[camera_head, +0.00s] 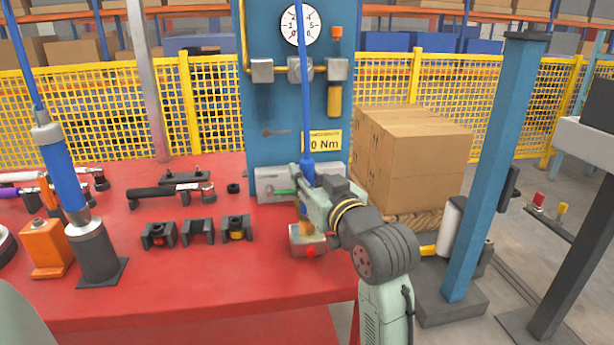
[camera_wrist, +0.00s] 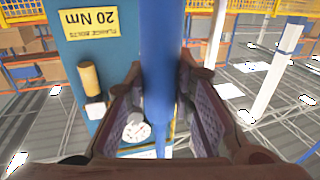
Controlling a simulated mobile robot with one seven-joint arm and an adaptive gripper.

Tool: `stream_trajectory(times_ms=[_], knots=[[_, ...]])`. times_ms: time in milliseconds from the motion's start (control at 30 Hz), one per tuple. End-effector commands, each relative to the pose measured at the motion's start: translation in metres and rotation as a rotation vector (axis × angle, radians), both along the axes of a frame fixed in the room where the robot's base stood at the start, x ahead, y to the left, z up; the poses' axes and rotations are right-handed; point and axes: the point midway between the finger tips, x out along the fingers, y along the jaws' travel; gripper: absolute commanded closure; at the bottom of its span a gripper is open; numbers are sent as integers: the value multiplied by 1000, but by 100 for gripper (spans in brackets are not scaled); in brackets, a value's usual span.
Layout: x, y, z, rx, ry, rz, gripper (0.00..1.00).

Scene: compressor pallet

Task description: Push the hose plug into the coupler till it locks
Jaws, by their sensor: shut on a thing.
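My gripper (camera_head: 308,188) is in front of the blue panel at the red table's back right edge. It is shut on the thick blue body of the hose plug (camera_head: 308,170), which hangs upright from a thin blue hose (camera_head: 305,80). In the wrist view the plug body (camera_wrist: 160,45) passes between both finger pads of my gripper (camera_wrist: 160,95). Below my gripper, a silver block with a red front (camera_head: 308,243) and a brass-coloured part show; this may be the coupler. The plug's lower end is hidden by my gripper, so I cannot tell whether it touches the coupler.
The blue panel (camera_head: 262,120) carries a gauge (camera_head: 300,25), brass piping and a torque label. Black holders (camera_head: 198,231) and tools stand on the red table (camera_head: 180,285) to the left. Cartons (camera_head: 415,155) and a blue post (camera_head: 482,180) stand to the right.

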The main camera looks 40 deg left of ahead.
Motion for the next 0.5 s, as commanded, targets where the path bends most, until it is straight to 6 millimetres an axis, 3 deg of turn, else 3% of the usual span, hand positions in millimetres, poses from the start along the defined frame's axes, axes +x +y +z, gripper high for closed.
stream_trajectory(times_ms=[500], knots=[[0, 0, -11, 0, -1, 0, 100]])
